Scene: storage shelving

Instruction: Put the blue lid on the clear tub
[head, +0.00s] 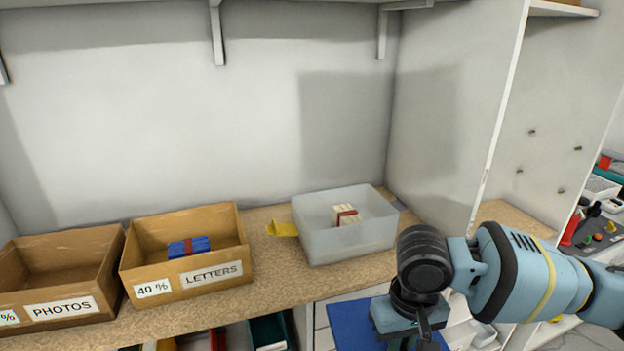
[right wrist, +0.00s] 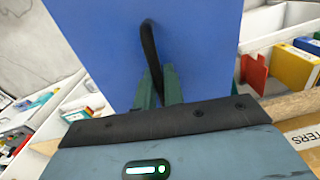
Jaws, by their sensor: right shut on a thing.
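The clear tub (head: 350,246) stands open on the wooden shelf, right of the middle in the head view. A cream bundle with a red band (head: 346,215) lies in it. The blue lid (head: 347,326) is in front of the shelf edge, partly hidden by my right arm. In the right wrist view, the lid (right wrist: 95,40) fills the upper middle, with a black loop handle (right wrist: 148,45). My right gripper (right wrist: 160,88) is shut on the lid at this handle. Its fingertips are hidden in the head view. My left gripper is in neither view.
A LETTERS box (head: 200,281) with a blue bundle (head: 188,247) and a PHOTOS box (head: 62,309) stand left of the tub. A yellow strip (head: 283,228) lies beside the tub's left side. A side wall (head: 445,140) rises to the right.

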